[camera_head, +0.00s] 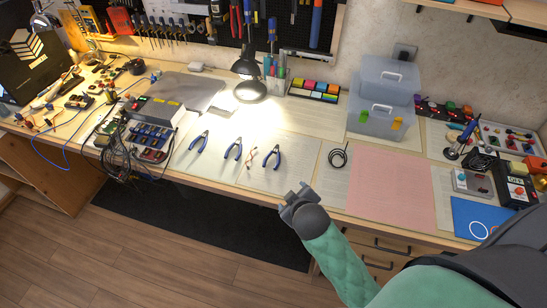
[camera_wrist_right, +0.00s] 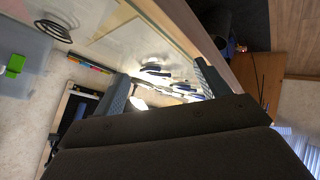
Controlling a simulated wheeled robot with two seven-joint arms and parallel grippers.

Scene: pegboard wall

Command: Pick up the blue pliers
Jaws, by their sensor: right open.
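Three blue-handled pliers lie apart in a row on the workbench (camera_head: 312,172) in the head view: a left one (camera_head: 199,142), a middle one (camera_head: 233,149) and a right one (camera_head: 272,156). My right gripper (camera_head: 291,195) is open and empty at the bench's front edge, in front of and slightly right of the right pliers. In the right wrist view, the pliers (camera_wrist_right: 155,70) show small and foreshortened beyond the gap between the two fingers (camera_wrist_right: 160,76). I cannot tell them apart clearly there. My left gripper is not in view.
A small copper-coloured wire piece (camera_head: 252,158) lies between the middle and right pliers. A black cable coil (camera_head: 338,158) and pink mat (camera_head: 393,188) are to the right. A lamp (camera_head: 250,88) stands behind. Cabled electronics (camera_head: 150,135) crowd the left.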

